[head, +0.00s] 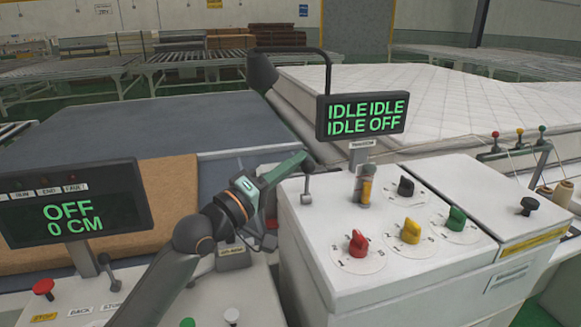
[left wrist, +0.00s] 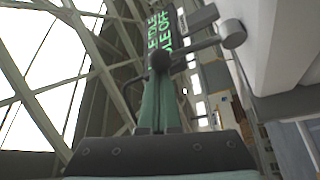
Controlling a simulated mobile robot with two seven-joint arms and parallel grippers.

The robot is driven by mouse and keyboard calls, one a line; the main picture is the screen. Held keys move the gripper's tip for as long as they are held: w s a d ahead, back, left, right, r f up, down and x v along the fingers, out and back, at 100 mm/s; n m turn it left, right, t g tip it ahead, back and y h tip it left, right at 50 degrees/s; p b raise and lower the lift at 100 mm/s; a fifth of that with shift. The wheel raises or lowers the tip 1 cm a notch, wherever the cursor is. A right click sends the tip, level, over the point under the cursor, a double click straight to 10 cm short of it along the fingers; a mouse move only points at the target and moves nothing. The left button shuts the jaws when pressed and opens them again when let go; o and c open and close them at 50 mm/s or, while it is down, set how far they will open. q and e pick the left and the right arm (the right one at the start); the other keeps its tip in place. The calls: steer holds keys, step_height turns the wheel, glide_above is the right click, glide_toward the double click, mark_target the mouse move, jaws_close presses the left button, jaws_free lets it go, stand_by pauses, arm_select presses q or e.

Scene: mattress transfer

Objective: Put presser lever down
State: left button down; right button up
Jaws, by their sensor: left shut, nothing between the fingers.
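A small grey lever with a round knob (head: 308,168) stands roughly upright at the left edge of the white machine cabinet; I take it for the presser lever. My left gripper (head: 304,157) has green fingers that are shut and empty, with their tips right at this knob. In the left wrist view the shut fingers (left wrist: 158,128) point at the dark knob (left wrist: 160,60), whose rod runs right to a grey round pivot (left wrist: 232,33). I cannot tell whether tips and knob touch. My right gripper is not in view.
A display (head: 360,115) reading IDLE and OFF stands on the cabinet, above red, yellow, green and black knobs. A left console carries a display (head: 72,207) reading OFF 0 CM and another lever (head: 109,274). A white mattress (head: 420,95) lies behind; a blue-grey bed surface (head: 130,125) lies left.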

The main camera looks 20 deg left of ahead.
arm_select(q)
steer(key=shift+s+d+f+m+h+b, duration=0.2)
steer(key=shift+s+m+h+b, duration=0.1)
steer(key=shift+m, duration=0.2)
steer(key=shift+s+d+f+m+h+b, duration=0.15)
steer(key=shift+m+h+b, duration=0.15)
steer(key=shift+m, duration=0.2)
steer(key=shift+s+d+r+m+h, duration=0.15)
steer(key=shift+s+m+h, duration=0.25)
steer(key=shift+m, duration=0.5)
steer(key=shift+s+d, duration=0.35)
steer(key=shift+s, duration=0.05)
